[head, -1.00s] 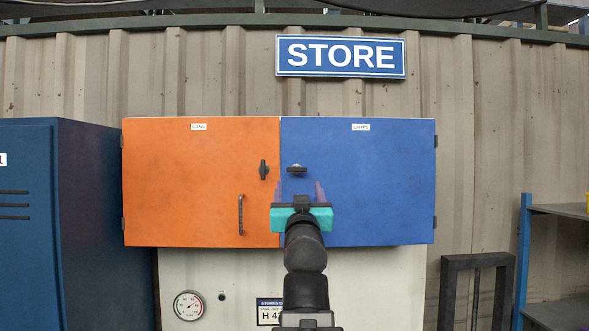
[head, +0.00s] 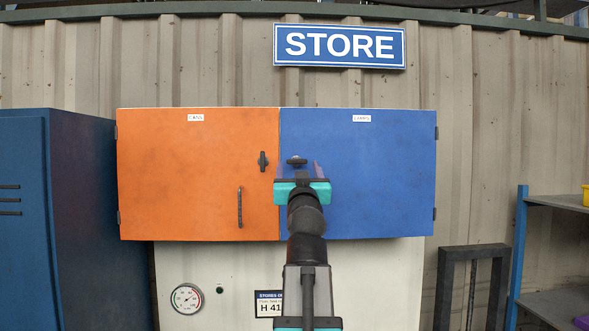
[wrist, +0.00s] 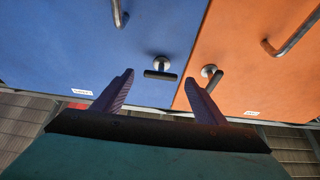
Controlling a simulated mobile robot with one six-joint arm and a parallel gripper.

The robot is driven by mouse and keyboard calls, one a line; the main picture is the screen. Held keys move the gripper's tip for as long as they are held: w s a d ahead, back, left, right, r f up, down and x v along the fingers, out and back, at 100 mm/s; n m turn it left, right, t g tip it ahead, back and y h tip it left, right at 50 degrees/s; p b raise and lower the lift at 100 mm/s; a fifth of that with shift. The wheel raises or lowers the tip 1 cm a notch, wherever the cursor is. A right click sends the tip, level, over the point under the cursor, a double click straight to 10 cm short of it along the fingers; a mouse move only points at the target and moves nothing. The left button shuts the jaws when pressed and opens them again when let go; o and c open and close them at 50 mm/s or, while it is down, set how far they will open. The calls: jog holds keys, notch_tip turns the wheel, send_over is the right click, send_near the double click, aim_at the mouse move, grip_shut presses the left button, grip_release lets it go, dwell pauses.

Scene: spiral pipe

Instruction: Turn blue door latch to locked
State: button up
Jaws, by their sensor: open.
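The blue door (head: 385,190) is shut, on the right half of the wall cabinet. Its latch (head: 297,161), a dark bar on a round metal base, lies level near the door's inner upper edge. In the wrist view the blue door's latch (wrist: 161,73) shows beyond and between my fingertips, with a gap to them. My gripper (head: 299,172) is open and empty, in front of the blue door just below the latch. Its two purple fingers also show in the wrist view (wrist: 159,79), spread to either side of the latch.
The orange door (head: 180,180) is shut, with an upright latch (head: 263,161) close left of the blue one and a bar handle (head: 240,208) below. A dark blue locker (head: 85,220) stands left. A shelf rack (head: 520,250) stands right.

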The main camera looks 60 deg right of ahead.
jog(key=shift+x, duration=0.85)
jog(key=shift+c, duration=0.5)
jog(key=c, duration=1)
jog(key=shift+o, duration=0.2)
